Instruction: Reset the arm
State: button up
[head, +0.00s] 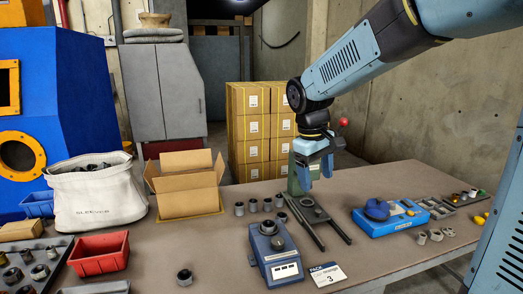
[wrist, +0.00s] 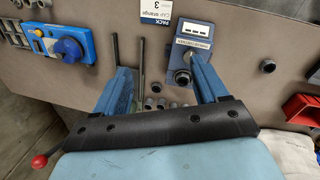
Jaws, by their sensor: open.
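My gripper (head: 314,174) hangs from my light-blue arm above the middle of the table, with its fingers pointing down. It is over the area of a dark metal rail stand (head: 318,218). In the wrist view my gripper (wrist: 160,68) has its two blue fingers spread wide apart. Nothing is held between them. Several grey metal sleeves (wrist: 160,103) lie on the table below, seen through the gap between the fingers.
A blue scale-like device (head: 283,270), a PACK card (head: 327,275), an open cardboard box (head: 188,196), a white bag (head: 96,200), a red bin (head: 100,258) and a blue unit (head: 378,226) stand on the table (head: 225,262). Stacked boxes (head: 250,133) stand behind.

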jog(key=s+d+r+m+t+y, duration=0.1)
jog(key=s+d+m+t, duration=0.1)
jog(key=s+d, duration=0.3)
jog(key=s+d+r+m+t, duration=0.2)
jog(key=s+d+m, duration=0.2)
jog(key=s, duration=0.9)
jog(key=shift+d+m+t+y, duration=0.4)
